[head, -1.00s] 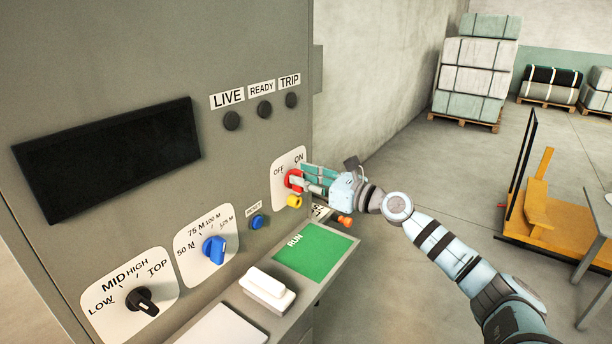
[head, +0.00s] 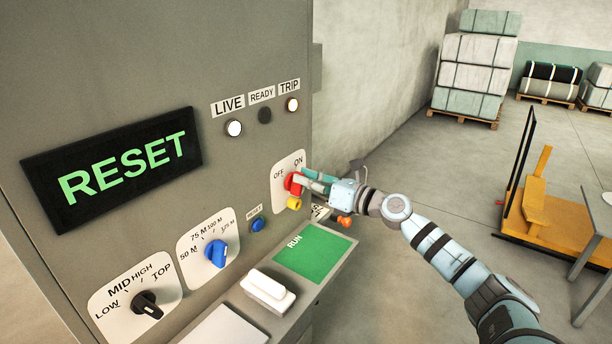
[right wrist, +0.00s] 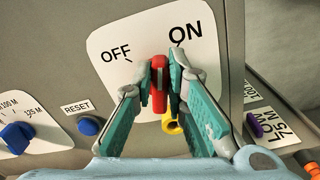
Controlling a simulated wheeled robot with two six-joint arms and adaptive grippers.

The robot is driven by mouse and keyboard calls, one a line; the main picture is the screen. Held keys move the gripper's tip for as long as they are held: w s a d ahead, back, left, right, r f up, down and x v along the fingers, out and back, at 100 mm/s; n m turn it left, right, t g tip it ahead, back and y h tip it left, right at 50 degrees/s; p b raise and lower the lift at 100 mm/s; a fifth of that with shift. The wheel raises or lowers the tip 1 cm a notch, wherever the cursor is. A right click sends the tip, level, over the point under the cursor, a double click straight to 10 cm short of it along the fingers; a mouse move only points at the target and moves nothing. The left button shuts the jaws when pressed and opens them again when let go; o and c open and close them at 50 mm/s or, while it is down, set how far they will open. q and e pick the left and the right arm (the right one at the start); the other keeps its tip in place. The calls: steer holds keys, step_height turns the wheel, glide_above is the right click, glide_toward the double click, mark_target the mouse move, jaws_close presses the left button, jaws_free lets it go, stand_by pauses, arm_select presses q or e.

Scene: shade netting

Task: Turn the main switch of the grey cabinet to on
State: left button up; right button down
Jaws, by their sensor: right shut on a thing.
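The grey cabinet (head: 250,45) fills the left of the head view. Its main switch is a red handle (head: 290,184) on a white plate marked OFF and ON, with a yellow part below it. My right gripper (head: 302,183) is shut on the red handle. In the right wrist view the red handle (right wrist: 159,85) stands between the two fingertips, its top between the OFF and ON marks. The cabinet's display (head: 112,168) reads RESET in green. The LIVE lamp (head: 234,128) and TRIP lamp (head: 292,104) are lit, and the READY lamp (head: 265,115) is dark. My left gripper is not in view.
Left of the switch are a blue RESET button (head: 257,224), a blue metre knob (head: 215,253) and a black LOW to TOP knob (head: 146,303). A ledge below holds a white block (head: 267,290) and a green RUN panel (head: 316,250).

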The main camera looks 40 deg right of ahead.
steer(key=shift+w+d+f+m+p, duration=0.1)
steer(key=shift+d+m+p, duration=0.1)
steer(key=shift+m+p, duration=0.9)
steer(key=shift+w+d+m+p, duration=0.15)
steer(key=shift+m+p, duration=0.35)
steer(key=shift+m, duration=1.2)
steer(key=shift+s, duration=0.1)
steer(key=c, duration=1.6)
jaws_free()
steer(key=shift+d+f, duration=0.1)
step_height(320, 180, up, 10)
steer(key=shift+r, duration=0.1)
